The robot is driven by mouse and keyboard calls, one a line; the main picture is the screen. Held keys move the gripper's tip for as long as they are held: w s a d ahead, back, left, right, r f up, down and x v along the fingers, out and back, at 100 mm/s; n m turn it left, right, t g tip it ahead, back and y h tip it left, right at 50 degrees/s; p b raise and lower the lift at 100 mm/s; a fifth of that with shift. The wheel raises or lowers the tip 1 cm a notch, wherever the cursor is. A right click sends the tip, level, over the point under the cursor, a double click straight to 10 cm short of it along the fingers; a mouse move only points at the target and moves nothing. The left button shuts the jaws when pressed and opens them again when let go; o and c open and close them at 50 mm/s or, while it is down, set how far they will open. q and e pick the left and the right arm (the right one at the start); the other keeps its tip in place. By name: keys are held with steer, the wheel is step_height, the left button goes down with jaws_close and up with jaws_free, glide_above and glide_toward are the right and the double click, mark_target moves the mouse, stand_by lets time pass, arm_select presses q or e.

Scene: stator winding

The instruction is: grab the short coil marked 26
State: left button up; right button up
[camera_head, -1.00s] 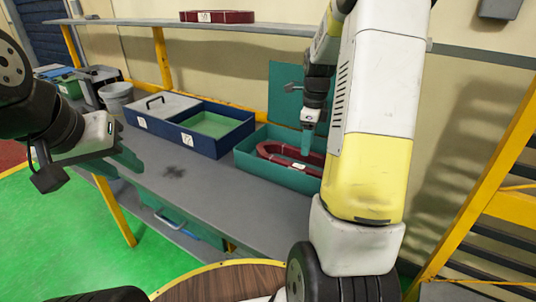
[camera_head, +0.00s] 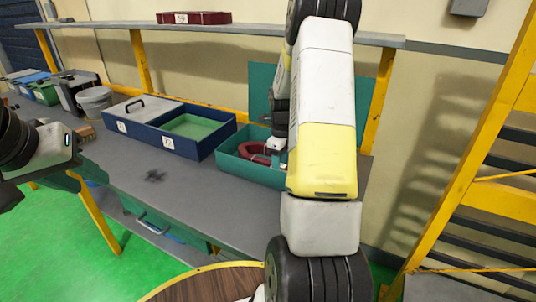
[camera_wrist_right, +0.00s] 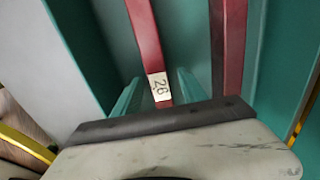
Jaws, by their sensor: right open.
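The dark red coil (camera_head: 252,150) lies in the open teal box (camera_head: 235,173) on the workbench, partly hidden by my right arm. In the right wrist view, one red side of the coil (camera_wrist_right: 145,40) bears a white label reading 26. My right gripper (camera_wrist_right: 157,92) is open, with a teal finger on each side of that labelled bar. I cannot tell whether the fingers touch it. In the head view the right gripper is mostly behind my arm. My left gripper (camera_head: 66,182) is at the left edge, away from the box; its jaw gap is unclear.
A second red bar (camera_wrist_right: 229,45) runs to the right, near the teal wall. A blue box (camera_head: 195,148) with a green inside stands left of the teal box. Another red coil (camera_head: 194,17) lies on the upper shelf (camera_head: 290,33). The bench front is mostly clear.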

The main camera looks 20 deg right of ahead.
steer(key=c, duration=1.1)
steer(key=shift+r, duration=0.1)
stand_by(0.6)
